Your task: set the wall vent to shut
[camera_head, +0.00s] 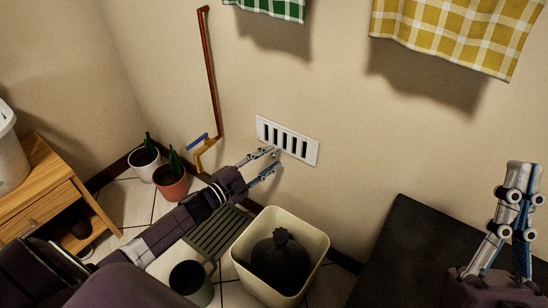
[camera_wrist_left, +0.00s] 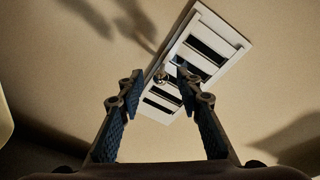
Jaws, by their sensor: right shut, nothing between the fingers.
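The wall vent (camera_head: 311,152) is a white plate low on the wall with several dark open slots between its slats. It also shows in the left wrist view (camera_wrist_left: 228,38), seen tilted, with a small round knob (camera_wrist_left: 160,77) near its edge. My left gripper (camera_head: 275,161) reaches to the vent's lower edge. In the left wrist view its two fingers (camera_wrist_left: 160,92) are spread apart, with the knob appearing between and beyond their tips. I cannot tell whether they touch it. My right gripper (camera_head: 522,185) is shut and empty at the far right, away from the vent.
A cream bin (camera_head: 245,257) with a dark bag (camera_head: 280,262) stands below my left arm. A dark bench (camera_head: 405,250) is at right. Cloths (camera_head: 445,30) hang above.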

